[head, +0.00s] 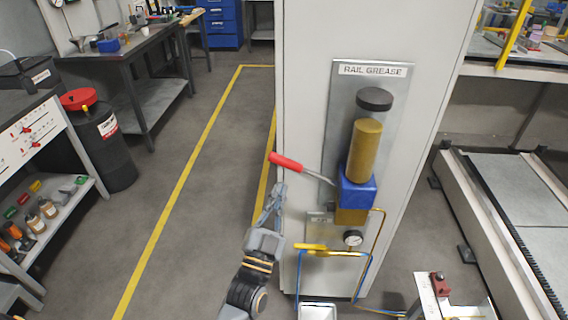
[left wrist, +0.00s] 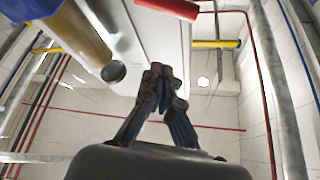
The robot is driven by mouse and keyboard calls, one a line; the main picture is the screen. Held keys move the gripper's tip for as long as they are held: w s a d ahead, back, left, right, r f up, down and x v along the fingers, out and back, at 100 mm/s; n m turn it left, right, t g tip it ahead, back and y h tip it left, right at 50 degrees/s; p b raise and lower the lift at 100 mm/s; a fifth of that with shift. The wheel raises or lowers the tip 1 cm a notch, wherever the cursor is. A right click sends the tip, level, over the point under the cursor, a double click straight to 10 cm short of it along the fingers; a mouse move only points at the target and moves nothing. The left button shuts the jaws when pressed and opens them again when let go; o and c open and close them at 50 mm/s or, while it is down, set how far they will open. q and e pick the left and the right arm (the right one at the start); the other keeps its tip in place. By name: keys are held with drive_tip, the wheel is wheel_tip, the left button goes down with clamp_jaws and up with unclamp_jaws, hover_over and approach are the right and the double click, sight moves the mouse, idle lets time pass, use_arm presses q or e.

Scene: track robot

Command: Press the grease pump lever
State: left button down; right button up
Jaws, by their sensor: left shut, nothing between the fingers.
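The grease pump has a blue block (head: 357,188) with a brass cylinder (head: 365,150) above it, mounted on a plate labelled RAIL GREASE. Its lever has a red grip (head: 287,162) that points left and slightly up from the block on a thin metal rod. My left gripper (head: 280,187) is shut and empty just below the red grip, with a small apparent gap. In the left wrist view, the shut fingertips (left wrist: 162,72) point up, and the red grip (left wrist: 168,8) shows beyond them at the top edge. My right gripper is not in view.
A yellow-handled valve (head: 310,247), a gauge (head: 353,238) and thin pipes sit below the pump on the grey cabinet (head: 305,100). A black drum (head: 104,145) and a workbench stand at the left. The floor between is clear.

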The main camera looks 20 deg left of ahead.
use_arm(q)
wheel_tip(320, 180, up, 4)
drive_tip(key=r+p, duration=0.1)
drive_tip(key=p, duration=0.2)
hover_over(284, 165)
drive_tip(key=s+d, duration=0.2)
drive_tip(key=f, duration=0.2)
drive_tip(key=a+f, duration=0.1)
drive_tip(key=shift+w+f, duration=0.1)
drive_tip(key=shift+w, duration=0.15)
drive_tip(key=shift+a+f, duration=0.3)
drive_tip(key=shift+f, duration=0.15)
drive_tip(key=shift+f, duration=0.1)
